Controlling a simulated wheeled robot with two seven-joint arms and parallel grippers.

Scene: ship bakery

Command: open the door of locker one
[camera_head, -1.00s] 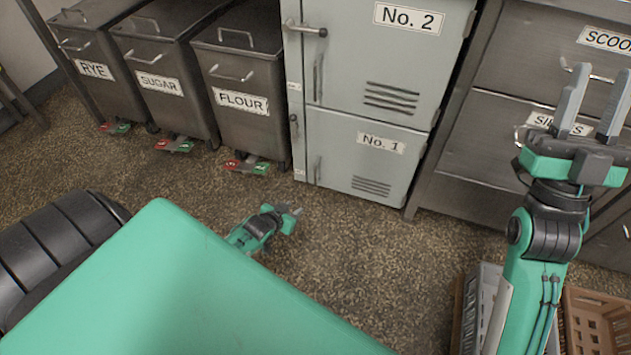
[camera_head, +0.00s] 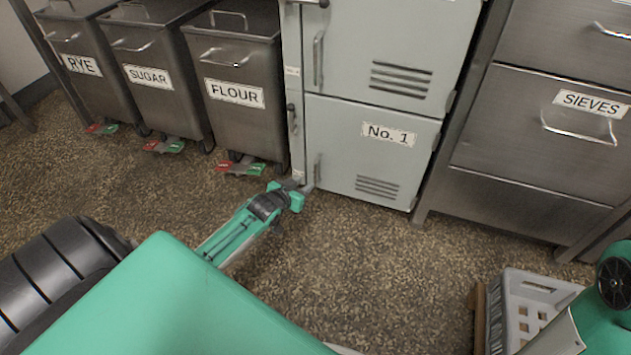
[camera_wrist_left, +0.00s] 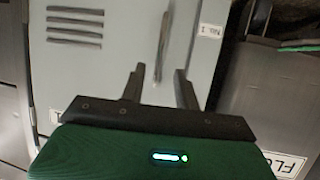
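Locker one is the lower grey door (camera_head: 345,145), labelled No. 1, and it looks closed. Its upright bar handle (camera_head: 317,166) is near the door's left edge. My left gripper (camera_head: 305,187) is at the lower left corner of this door, close below the handle. In the left wrist view the handle (camera_wrist_left: 161,45) lies ahead, between the lines of the two spread fingers (camera_wrist_left: 160,88). The gripper is open and empty; contact with the handle cannot be told. My right gripper is out of view; only part of that arm shows at the lower right.
Locker two's door (camera_head: 345,50) is above. A frame strip with a dark latch (camera_head: 292,115) runs along the left. The flour bin (camera_head: 238,125) stands left, with its pedals on the floor. Steel drawers (camera_head: 540,150) and a grey crate (camera_head: 535,285) are right. Floor before the locker is clear.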

